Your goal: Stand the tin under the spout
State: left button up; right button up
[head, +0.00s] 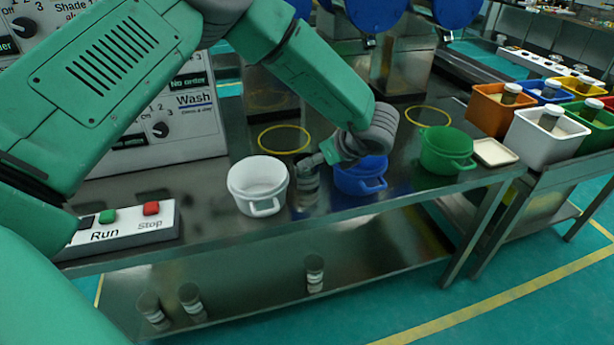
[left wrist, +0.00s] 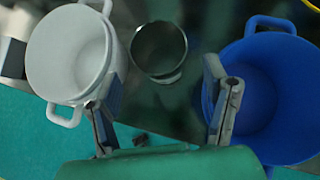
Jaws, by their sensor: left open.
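An open metal tin (head: 307,192) stands on the steel table between the white pot (head: 257,185) and the blue pot (head: 362,178). In the left wrist view the tin (left wrist: 158,50) shows from above, upright with its round mouth visible. My left gripper (head: 312,162) is at the tin's upper part in the head view, which partly hides it. In the left wrist view my left gripper (left wrist: 165,115) is open, its fingers apart, with the tin beyond and between them. I cannot tell whether a finger touches it. My right gripper is not in view. I cannot clearly make out a spout.
Yellow rings (head: 285,139) (head: 428,116) mark the table behind the pots. A green pot (head: 447,150) stands at right. A Run/Stop box (head: 122,226) lies at front left. Blue drums (head: 375,12) stand behind. Small cylinders (head: 314,272) show on the lower shelf.

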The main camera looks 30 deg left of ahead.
pick_arm(q)
jog(key=x, duration=0.7)
jog(key=shift+a, duration=0.25)
jog(key=shift+d, duration=0.1)
jog(key=c, duration=1)
jog(key=shift+r, duration=0.1)
jog(key=shift+c, duration=0.2)
notch_tip(320, 180, up, 10)
jog(key=s+d+f+m+t+h, duration=0.2)
jog(key=s+d+m+t+h, duration=0.4)
jog(key=s+d+m, duration=0.8)
jog(key=s+h, duration=0.2)
jog(key=s, duration=0.1)
jog(key=shift+s+d+h, duration=0.15)
jog(key=shift+s+h, duration=0.1)
jog(key=shift+h, duration=0.05)
